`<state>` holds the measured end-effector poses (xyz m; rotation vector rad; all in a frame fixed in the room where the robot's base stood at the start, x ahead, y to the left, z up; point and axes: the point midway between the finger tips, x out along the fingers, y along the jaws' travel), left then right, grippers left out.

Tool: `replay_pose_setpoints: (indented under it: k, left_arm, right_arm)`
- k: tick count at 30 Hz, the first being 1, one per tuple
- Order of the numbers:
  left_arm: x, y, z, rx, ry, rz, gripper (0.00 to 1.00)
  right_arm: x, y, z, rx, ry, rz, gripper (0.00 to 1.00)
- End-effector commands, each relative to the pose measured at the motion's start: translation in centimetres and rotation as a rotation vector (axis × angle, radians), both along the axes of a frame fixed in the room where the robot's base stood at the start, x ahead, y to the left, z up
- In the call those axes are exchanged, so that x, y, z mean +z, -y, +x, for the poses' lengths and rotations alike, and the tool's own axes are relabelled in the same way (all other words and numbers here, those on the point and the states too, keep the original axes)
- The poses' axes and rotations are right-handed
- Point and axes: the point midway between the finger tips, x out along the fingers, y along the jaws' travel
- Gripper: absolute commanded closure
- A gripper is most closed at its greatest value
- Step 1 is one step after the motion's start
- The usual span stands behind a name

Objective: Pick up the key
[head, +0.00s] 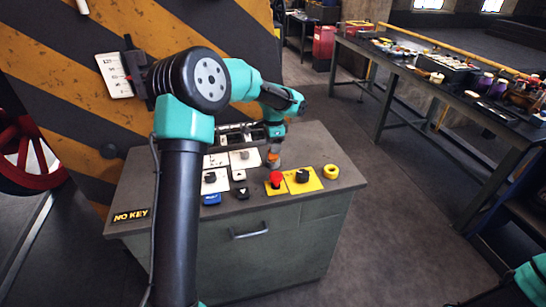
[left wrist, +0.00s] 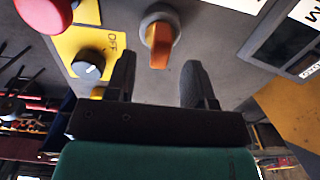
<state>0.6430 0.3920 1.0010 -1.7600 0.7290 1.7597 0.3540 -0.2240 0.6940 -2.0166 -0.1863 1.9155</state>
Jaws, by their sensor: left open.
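An orange grip in a grey round collar (left wrist: 160,38) stands up from the console panel in the left wrist view. It looks like a key or a turn knob; I cannot tell which. In the head view this orange piece (head: 273,159) is just below my left gripper (head: 275,146). My left gripper is open in the left wrist view (left wrist: 160,75), and its dark fingers stand apart on either side of the orange grip's lower end, with nothing held. Whether they touch it is not clear. My right gripper is out of view; only a piece of my right arm shows at lower right.
The grey console (head: 330,180) carries a red button (head: 276,179), a black knob (head: 302,176) on a yellow plate, a yellow ring (head: 331,171), a blue piece (head: 211,199) and a "NO KEY" label (head: 131,216). A cluttered workbench (head: 400,72) stands at right. Floor between is clear.

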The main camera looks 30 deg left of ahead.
Motion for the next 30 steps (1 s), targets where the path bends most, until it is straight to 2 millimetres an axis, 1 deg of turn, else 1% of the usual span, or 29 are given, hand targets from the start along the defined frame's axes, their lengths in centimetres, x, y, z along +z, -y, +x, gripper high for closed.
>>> replay_pose_setpoints:
  k: [6,10,13,26,30]
  left_arm:
    - [-3.0,-0.2,-0.2,0.000,-0.003,0.000,0.51]
    - [-4.3,-0.1,-0.2,0.000,-0.002,-0.001,0.51]
    - [-4.6,-0.1,-0.2,0.000,-0.001,0.000,0.51]
    - [-4.5,-0.1,-0.2,0.000,0.000,0.000,0.51]
    - [-4.5,-0.1,-0.2,0.000,0.000,0.000,0.64]
  right_arm:
    - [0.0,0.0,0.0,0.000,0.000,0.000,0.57]
    - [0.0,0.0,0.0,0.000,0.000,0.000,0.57]
    - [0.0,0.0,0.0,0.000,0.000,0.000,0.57]
    - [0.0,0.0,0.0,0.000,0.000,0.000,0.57]
    - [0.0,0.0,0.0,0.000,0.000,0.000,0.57]
